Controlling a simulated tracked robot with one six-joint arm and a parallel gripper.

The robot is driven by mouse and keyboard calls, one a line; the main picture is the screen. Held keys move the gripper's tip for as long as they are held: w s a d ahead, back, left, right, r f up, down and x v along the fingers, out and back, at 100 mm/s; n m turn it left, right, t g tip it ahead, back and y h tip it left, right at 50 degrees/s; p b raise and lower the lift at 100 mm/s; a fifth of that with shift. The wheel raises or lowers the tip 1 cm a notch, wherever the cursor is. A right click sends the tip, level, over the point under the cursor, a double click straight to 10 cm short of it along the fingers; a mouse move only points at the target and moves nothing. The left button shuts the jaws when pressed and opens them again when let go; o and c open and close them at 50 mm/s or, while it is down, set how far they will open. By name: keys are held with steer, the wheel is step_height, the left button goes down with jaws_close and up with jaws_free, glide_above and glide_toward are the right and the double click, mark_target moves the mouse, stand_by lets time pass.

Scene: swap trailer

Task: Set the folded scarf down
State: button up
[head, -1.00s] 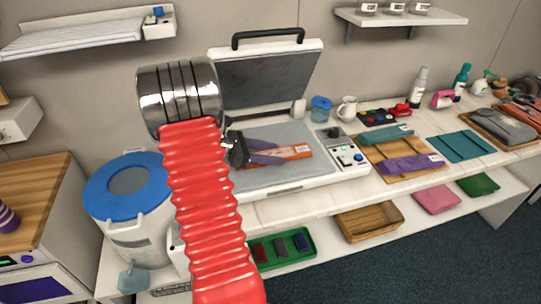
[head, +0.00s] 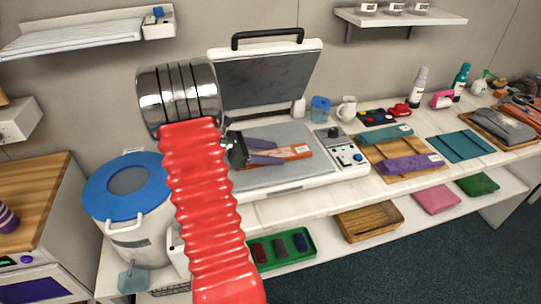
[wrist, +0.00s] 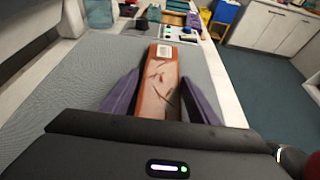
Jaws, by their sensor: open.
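The folded scarf (head: 292,151) is rust-orange with dark line markings and a pale label at its far end. It lies on the grey bed of the open press (head: 245,183). In the wrist view the scarf (wrist: 160,82) runs away from me between two purple fingers. My gripper (head: 272,152) is open, low over the bed, with one finger on each side of the scarf's near part. Grey bed shows between the fingers and the scarf towards the tips. The scarf's near end is hidden by the gripper body.
The press lid (head: 268,75) stands raised behind. A control box (head: 343,152) is at the press's right. Further right, a wooden board (head: 378,165) holds teal and purple folded cloths. A blue-lidded bin (head: 128,185) stands left; a green tray (head: 283,262) sits on the lower shelf.

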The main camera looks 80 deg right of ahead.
steer(key=shift+s+a+f, duration=0.15)
steer(key=shift+a+f, duration=0.15)
steer(key=shift+f, duration=0.1)
steer(key=shift+r, duration=0.2)
steer(key=v, duration=1.2)
steer(key=shift+d+r, duration=0.2)
steer(key=shift+r, duration=0.05)
steer(key=shift+r, duration=0.1)
